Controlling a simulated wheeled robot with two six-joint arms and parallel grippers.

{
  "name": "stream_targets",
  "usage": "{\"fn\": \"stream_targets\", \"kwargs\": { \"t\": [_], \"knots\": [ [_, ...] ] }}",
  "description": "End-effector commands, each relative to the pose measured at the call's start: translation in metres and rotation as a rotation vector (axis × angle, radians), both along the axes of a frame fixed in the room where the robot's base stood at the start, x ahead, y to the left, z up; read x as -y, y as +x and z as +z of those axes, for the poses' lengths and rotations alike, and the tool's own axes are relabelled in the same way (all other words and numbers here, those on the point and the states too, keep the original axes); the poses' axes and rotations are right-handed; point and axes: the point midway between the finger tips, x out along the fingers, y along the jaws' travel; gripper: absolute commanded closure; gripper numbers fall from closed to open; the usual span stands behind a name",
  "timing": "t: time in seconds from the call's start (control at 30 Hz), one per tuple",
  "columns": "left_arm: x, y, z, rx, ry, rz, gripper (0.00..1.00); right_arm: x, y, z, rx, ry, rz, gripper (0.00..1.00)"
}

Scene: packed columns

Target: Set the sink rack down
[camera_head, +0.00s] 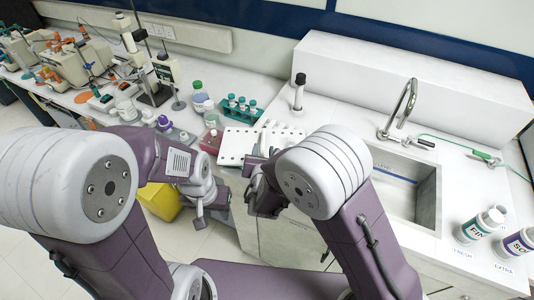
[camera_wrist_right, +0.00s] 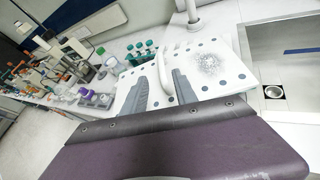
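The sink rack looks like a white board with dark holes (camera_head: 233,152), near the counter's front edge left of the sink. White pegs show on its right part. In the right wrist view the board (camera_wrist_right: 228,77) spreads beyond my fingers. My right gripper (camera_wrist_right: 163,88) has two grey fingers apart over the board, with white between them; whether they grip it is unclear. In the head view the right gripper (camera_head: 264,188) is partly hidden by my arm. My left gripper (camera_head: 213,200) is in front of the counter, away from the rack, seemingly open and empty.
The sink (camera_head: 410,190) with its tap (camera_head: 402,105) is to the right. A green tube rack (camera_head: 240,108), a bottle (camera_head: 200,98) and a red box (camera_head: 211,141) stand close to the board's left and back. Two white bottles (camera_head: 480,225) stand at the right front. A yellow bin (camera_head: 160,201) is below.

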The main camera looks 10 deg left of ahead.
Motion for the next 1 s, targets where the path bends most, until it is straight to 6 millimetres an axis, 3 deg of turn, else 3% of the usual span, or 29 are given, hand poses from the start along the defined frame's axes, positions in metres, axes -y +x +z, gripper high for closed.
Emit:
{"fn": "stream_targets", "kwargs": {
  "t": [0.23,0.33,0.37,0.47,0.5,0.53,0.6,0.63,0.7,0.8,0.9,1.0],
  "knots": [
    [0.000,0.000,0.000,0.000,0.000,0.000,0.64,0.000,0.000,0.000,0.000,0.001,-0.001,0.66],
    [0.000,0.000,0.000,0.000,0.000,0.000,0.64,0.025,0.004,0.000,-0.022,0.021,-0.089,0.66],
    [0.000,0.000,0.000,0.000,0.000,0.000,0.64,0.045,0.006,0.000,-0.041,0.039,-0.159,0.66],
    [0.000,0.000,0.000,0.000,0.000,0.000,0.64,0.144,-0.005,-0.007,-0.145,0.165,-0.544,0.66],
    [0.000,0.000,0.000,0.000,0.000,0.000,0.64,0.189,-0.023,-0.013,-0.199,0.252,-0.750,0.66],
    [0.000,0.000,0.000,0.000,0.000,0.000,0.64,0.218,-0.041,-0.018,-0.236,0.326,-0.904,0.66],
    [0.000,0.000,0.000,0.000,0.000,0.000,0.64,0.263,-0.089,-0.030,-0.312,0.522,-1.247,0.66],
    [0.000,0.000,0.000,0.000,0.000,0.000,0.64,0.275,-0.110,-0.035,-0.337,0.617,-1.391,0.66],
    [0.000,0.000,0.000,0.000,0.000,0.000,0.64,0.284,-0.154,-0.045,-0.378,0.865,-1.702,0.66],
    [0.000,0.000,0.000,0.000,0.000,0.000,0.64,0.274,-0.190,-0.050,-0.386,1.232,-2.063,0.66],
    [0.000,0.000,0.000,0.000,0.000,0.000,0.64,0.259,-0.200,-0.047,-0.351,1.546,-2.298,0.66],
    [0.000,0.000,0.000,0.000,0.000,0.000,0.64,0.251,-0.199,-0.043,-0.312,1.749,-2.421,0.66]
  ]
}}
